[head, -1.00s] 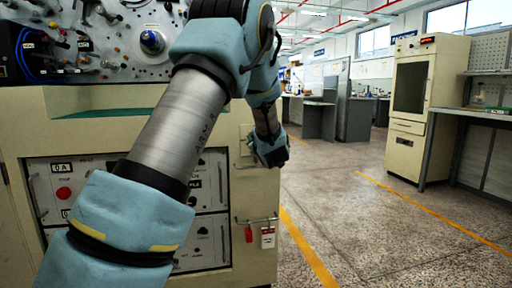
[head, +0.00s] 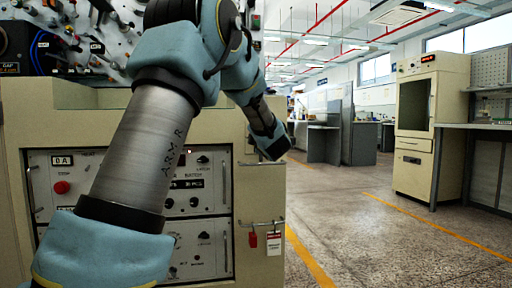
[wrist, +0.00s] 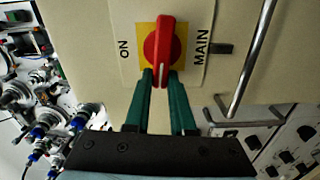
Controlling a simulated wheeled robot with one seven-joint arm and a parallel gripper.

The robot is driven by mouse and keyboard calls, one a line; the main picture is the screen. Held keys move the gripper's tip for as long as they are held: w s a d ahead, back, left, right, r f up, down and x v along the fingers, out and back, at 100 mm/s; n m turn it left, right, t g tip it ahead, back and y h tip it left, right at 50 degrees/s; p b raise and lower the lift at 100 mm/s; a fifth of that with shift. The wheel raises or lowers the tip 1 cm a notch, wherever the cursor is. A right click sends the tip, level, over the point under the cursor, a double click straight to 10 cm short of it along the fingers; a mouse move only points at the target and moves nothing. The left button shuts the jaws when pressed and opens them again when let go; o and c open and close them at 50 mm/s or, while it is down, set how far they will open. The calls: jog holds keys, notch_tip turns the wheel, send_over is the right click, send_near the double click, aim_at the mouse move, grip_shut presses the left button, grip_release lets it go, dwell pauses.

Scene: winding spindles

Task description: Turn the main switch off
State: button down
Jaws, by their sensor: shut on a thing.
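The main switch (wrist: 163,45) is a red rotary handle on a yellow square plate (wrist: 144,38), seen in the wrist view on a cream panel. "MAIN" is printed to its right and "ON" to its left. The handle lies along the picture's vertical, its white-marked end toward my gripper. My gripper (wrist: 162,79) has its green fingers shut on the lower end of the handle, one on each side. In the head view my gripper (head: 273,146) is at the right edge of the cabinet, and the switch is hidden there.
The cream cabinet (head: 262,200) carries a control panel with a red button (head: 61,187). A metal rail (wrist: 250,62) runs close beside the switch. Red and white tags (head: 273,242) hang from a bar lower down. The floor (head: 370,235) to the right is clear.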

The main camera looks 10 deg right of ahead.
jog(key=shift+f+n+b, duration=0.25)
jog(key=shift+n+b, duration=0.25)
jog(key=shift+b, duration=0.05)
jog(key=c, duration=0.8)
grip_release()
jog(key=shift+o, duration=0.2)
jog(key=s+p, duration=0.1)
jog(key=s, duration=1)
jog(key=shift+p, duration=0.3)
